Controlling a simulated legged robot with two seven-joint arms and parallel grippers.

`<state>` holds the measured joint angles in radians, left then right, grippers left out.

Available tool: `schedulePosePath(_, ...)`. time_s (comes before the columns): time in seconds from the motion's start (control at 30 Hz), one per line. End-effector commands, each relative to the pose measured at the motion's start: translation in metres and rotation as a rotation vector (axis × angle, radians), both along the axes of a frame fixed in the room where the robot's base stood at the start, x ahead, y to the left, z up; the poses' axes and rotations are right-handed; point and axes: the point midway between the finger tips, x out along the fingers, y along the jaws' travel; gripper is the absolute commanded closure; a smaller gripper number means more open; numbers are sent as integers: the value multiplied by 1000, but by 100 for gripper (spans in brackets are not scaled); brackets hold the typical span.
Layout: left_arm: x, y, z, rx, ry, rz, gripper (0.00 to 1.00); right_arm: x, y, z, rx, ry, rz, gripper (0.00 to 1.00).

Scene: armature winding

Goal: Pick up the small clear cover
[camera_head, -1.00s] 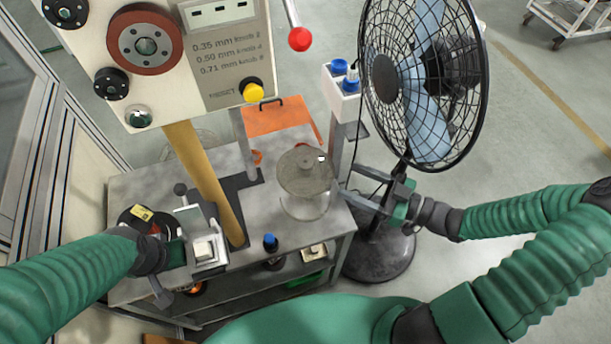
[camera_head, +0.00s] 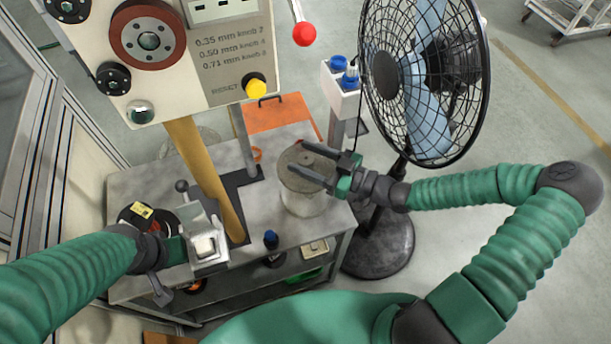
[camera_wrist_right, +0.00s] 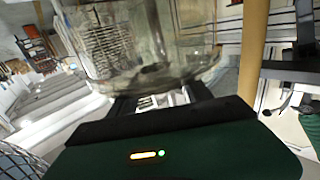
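The small clear cover (camera_head: 303,203) is a see-through cylinder standing upright at the right of the grey bench top. My right gripper (camera_head: 297,157) is open, with its two fingers spread across the cover's upper part in the head view. In the right wrist view the clear cover (camera_wrist_right: 150,45) fills the space ahead of the gripper, its rounded glass edge just beyond the spread fingers; I cannot tell if they touch it. My left gripper (camera_head: 177,250) is at the bench's left, beside a small metal fixture (camera_head: 205,242); its fingers are not clear.
A caged fan (camera_head: 425,80) and a white box with blue knobs (camera_head: 342,90) stand near my right arm. An orange case (camera_head: 278,113) lies behind the cover.

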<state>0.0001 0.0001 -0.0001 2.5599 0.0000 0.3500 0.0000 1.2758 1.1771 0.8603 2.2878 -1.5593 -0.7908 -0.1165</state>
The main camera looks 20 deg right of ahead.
Motion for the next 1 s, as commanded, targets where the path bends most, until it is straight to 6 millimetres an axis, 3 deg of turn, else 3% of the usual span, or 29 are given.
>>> schedulePosePath(0.07, 0, 0, 0, 0, 0, 0, 64, 0, 0, 0, 0, 0, 0, 55)
schedulePosePath(0.4, 0, 0, 0, 0, 0, 0, 64, 0, -1, 0, -1, 1, -1, 99)
schedulePosePath(1.0, 0, 0, 1, 0, 0, 0, 64, 0, -1, 4, -1, 0, -1, 100)
